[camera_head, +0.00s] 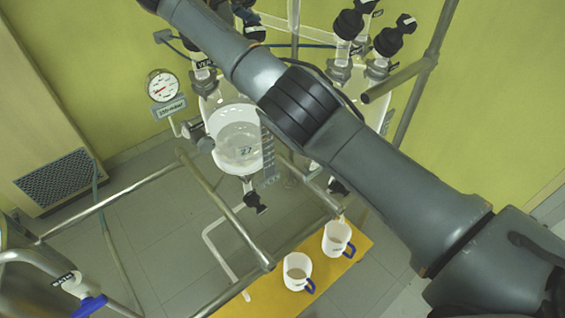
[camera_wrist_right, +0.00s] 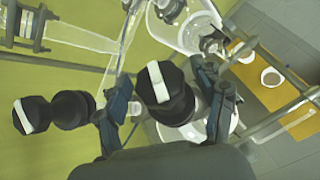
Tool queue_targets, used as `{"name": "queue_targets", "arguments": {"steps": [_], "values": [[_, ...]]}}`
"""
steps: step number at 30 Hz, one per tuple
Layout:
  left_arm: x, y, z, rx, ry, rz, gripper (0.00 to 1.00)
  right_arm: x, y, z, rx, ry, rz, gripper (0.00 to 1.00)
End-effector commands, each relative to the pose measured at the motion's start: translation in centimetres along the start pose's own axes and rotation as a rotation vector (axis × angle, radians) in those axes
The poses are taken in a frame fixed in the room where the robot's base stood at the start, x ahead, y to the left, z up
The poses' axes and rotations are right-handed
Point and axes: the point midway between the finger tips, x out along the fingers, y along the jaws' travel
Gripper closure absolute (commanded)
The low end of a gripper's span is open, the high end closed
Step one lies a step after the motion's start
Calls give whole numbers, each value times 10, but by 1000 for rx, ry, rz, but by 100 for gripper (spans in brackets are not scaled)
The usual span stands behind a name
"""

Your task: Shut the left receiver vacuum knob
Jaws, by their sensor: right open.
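The left receiver (camera_head: 232,140) is a round glass vessel marked 27, partly hidden at its top by my right arm. Black knobs with white bars stand on its top, one of them (camera_head: 199,62) left of my arm. In the right wrist view, a black knob (camera_wrist_right: 165,88) with a white bar lies between the two fingers of my right gripper (camera_wrist_right: 168,108), which is open around it. A second such knob (camera_wrist_right: 50,112) is left of the fingers. I cannot tell which label either carries. In the head view the right fingers are not clearly seen. My left gripper is out of view.
The right receiver (camera_head: 350,78) with black knobs (camera_head: 394,36) stands behind my arm. A pressure gauge (camera_head: 162,85) is at left. Metal rails (camera_head: 225,205) frame the vessels. Two white mugs (camera_head: 298,270) stand on a yellow board (camera_head: 352,262). A blue valve handle (camera_head: 90,306) is at lower left.

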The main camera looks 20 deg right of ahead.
Motion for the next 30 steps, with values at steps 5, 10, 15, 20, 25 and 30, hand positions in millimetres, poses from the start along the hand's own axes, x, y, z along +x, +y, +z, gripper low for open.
{"name": "queue_targets", "arguments": {"steps": [5,10,15,20,25,30], "values": [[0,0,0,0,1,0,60,1,0,0,-31,-1,56,31],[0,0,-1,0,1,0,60,1,0,0,-77,-2,135,31],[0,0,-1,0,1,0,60,2,0,0,-132,-2,230,31],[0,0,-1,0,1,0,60,2,0,0,-192,-2,332,31],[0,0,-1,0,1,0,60,2,-1,0,-265,-2,456,31],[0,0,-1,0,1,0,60,2,-1,0,-350,-3,601,31]]}}
